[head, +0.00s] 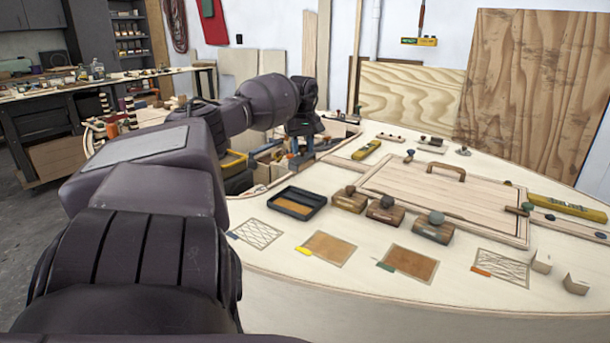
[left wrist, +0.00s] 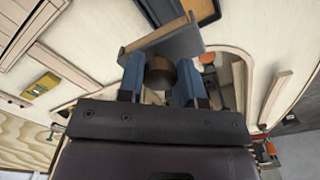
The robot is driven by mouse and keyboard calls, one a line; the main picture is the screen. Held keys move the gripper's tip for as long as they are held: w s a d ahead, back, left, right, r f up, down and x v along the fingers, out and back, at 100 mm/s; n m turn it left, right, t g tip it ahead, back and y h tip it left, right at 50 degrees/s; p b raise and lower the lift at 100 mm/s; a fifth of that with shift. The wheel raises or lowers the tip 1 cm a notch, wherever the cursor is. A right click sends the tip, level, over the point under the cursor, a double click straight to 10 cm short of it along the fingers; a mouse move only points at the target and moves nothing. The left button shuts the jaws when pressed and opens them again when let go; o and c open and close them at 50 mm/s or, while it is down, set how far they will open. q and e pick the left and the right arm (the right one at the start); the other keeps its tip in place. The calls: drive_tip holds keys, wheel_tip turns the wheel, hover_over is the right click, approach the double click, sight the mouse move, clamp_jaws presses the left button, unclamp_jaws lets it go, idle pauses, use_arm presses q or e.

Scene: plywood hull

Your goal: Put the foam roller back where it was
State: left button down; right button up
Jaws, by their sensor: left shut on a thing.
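My left gripper (head: 301,148) reaches down over the opening at the left part of the plywood deck. In the left wrist view, its blue fingers (left wrist: 158,80) are shut around a round brown part (left wrist: 160,73). A grey slab with a pale wooden edge (left wrist: 180,41) lies right beyond the fingers and seems to belong to the held thing. I cannot tell whether it is the foam roller. No clear roller shows elsewhere. My right gripper is in neither view.
A black tray (head: 281,210) sits near the opening. Several wooden blocks with knobs (head: 436,230) stand beside a handled hatch panel (head: 445,190). Flat brown and hatched patches mark the front deck.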

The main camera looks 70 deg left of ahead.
sight(302, 171)
use_arm(q)
wheel_tip(302, 171, down, 3)
drive_tip(key=shift+f, duration=0.75)
wheel_tip(302, 171, down, 4)
drive_tip(key=shift+b, duration=0.65)
drive_tip(key=shift+r, duration=0.15)
drive_tip(key=shift+f, duration=0.45)
drive_tip(key=c, duration=0.8)
unclamp_jaws()
